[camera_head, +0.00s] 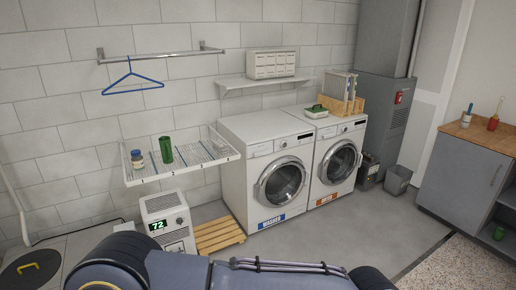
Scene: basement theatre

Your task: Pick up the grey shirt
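I see no grey shirt in the head view. A blue clothes hanger (132,84) hangs empty from the wall rail (165,56) at the upper left. One of my arms crosses the bottom edge of the picture, in front of the machines. Neither of my grippers shows, so I cannot see what they hold.
A washer (236,172) and dryer (323,183) stand against the wall, doors closed. A dehumidifier (163,211) and wooden pallet (218,236) stand below. The floor (340,232) before the dryer is clear.

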